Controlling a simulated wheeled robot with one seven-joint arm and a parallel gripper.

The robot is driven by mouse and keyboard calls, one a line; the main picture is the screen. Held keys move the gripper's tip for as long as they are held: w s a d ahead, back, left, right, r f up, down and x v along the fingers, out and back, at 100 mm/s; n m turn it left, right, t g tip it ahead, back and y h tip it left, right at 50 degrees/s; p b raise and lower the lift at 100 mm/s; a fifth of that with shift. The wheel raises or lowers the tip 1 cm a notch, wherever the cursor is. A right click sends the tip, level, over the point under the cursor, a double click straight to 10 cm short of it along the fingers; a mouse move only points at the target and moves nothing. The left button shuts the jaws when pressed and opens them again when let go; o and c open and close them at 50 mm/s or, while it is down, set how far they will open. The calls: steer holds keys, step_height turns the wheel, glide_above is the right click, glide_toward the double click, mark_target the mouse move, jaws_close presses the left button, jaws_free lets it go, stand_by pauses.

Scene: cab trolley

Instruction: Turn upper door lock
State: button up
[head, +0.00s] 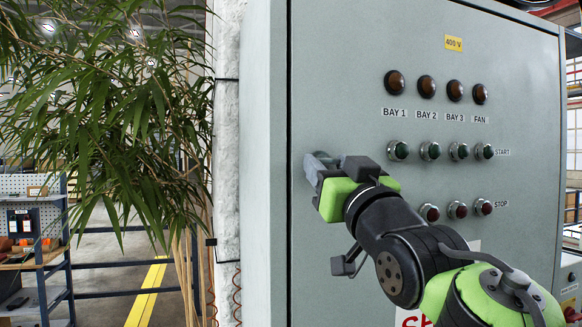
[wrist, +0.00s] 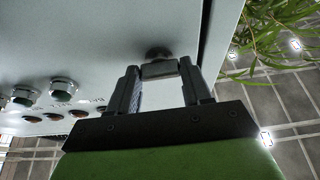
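The upper door lock is a small grey metal handle on a round dark base (wrist: 158,52), on the cabinet door (head: 345,90). It sits near the door's left edge in the head view and is partly hidden there by my gripper (head: 332,168). In the wrist view the lock handle (wrist: 160,70) lies between the fingertips of my gripper (wrist: 159,72). The fingertips stand apart, one at each side of the handle, and appear to touch both its sides.
Green start buttons (head: 430,151) and red stop buttons (head: 457,210) stick out of the door right of my gripper. Brown lamps (head: 427,86) are above them. A leafy plant (head: 110,110) stands left of the cabinet.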

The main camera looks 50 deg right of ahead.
steer(key=shift+c, duration=1.4)
steer(key=shift+m, duration=0.3)
steer(key=m+g+h, duration=0.1)
steer(key=m, duration=0.1)
steer(key=m+h+b, duration=0.1)
steer(key=m, duration=0.2)
steer(key=shift+w+a+g, duration=0.15)
steer(key=shift+a+g, duration=0.05)
steer(key=shift+g, duration=0.2)
steer(key=m+g, duration=0.1)
steer(key=m, duration=0.2)
steer(key=m+g+h, duration=0.1)
steer(key=m, duration=0.2)
steer(key=shift+w+a+r+g+h, duration=0.1)
steer(key=shift+r+g+h, duration=0.1)
steer(key=shift+g+h, duration=0.1)
steer(key=m+g, duration=0.1)
steer(key=m, duration=0.1)
steer(key=m+g+p, duration=0.1)
steer(key=m, duration=0.3)
steer(key=shift+a+r+m+g, duration=0.1)
steer(key=shift+r+m+g, duration=0.15)
steer(key=shift+m+g, duration=0.15)
steer(key=shift+m+g+y+p, duration=0.5)
steer(key=shift+m+p, duration=0.6)
steer(key=shift+m, duration=0.9)
